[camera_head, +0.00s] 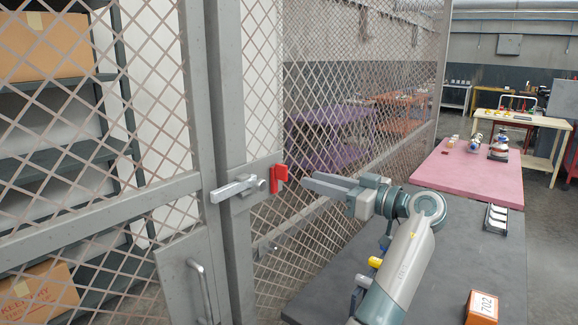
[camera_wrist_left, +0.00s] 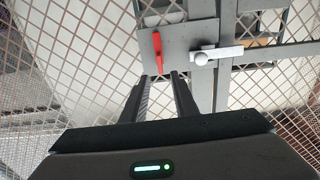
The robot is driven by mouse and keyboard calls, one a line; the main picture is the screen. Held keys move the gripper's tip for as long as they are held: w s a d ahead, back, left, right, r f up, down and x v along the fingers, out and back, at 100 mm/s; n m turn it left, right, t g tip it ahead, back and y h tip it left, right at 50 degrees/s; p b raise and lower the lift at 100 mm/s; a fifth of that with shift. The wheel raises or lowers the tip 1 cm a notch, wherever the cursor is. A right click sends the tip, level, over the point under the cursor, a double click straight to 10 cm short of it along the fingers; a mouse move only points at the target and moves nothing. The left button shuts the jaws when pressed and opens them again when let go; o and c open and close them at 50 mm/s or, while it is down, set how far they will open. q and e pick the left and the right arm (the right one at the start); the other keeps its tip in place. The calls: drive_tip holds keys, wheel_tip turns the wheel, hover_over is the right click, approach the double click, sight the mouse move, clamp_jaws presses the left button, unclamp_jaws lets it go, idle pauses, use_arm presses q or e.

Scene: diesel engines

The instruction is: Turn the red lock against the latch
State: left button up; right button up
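The red lock (camera_head: 279,178) is a small red piece on a grey plate of the cage door frame, just right of the latch. The latch (camera_head: 235,189) is a silver bar lying roughly level across the gap between door and post. In the left wrist view the red lock (camera_wrist_left: 158,49) stands nearly upright, apart from the latch bar (camera_wrist_left: 222,53). My left gripper (camera_head: 308,181) points at the lock from the right, a short way off. In the left wrist view its two fingers (camera_wrist_left: 161,76) are apart and empty, with the lock just beyond the tips. My right gripper is not in view.
A wire mesh cage with grey posts (camera_head: 220,120) stands ahead and left. A door handle (camera_head: 200,285) sits below the latch. A dark table (camera_head: 440,270) is under my left arm, with an orange-white block (camera_head: 482,307). A pink table (camera_head: 470,175) stands behind.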

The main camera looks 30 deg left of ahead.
sight(287, 172)
use_arm(q)
drive_tip(key=a+p, duration=0.1)
drive_tip(key=a, duration=0.1)
drive_tip(key=a+p, duration=0.1)
drive_tip(key=a, duration=0.2)
drive_tip(key=a+p, duration=0.1)
drive_tip(key=a, duration=0.2)
drive_tip(key=shift+w+r, duration=0.1)
drive_tip(key=shift+w, duration=0.2)
drive_tip(key=shift+a+p, duration=0.35)
drive_tip(key=shift+a, duration=0.1)
clamp_jaws()
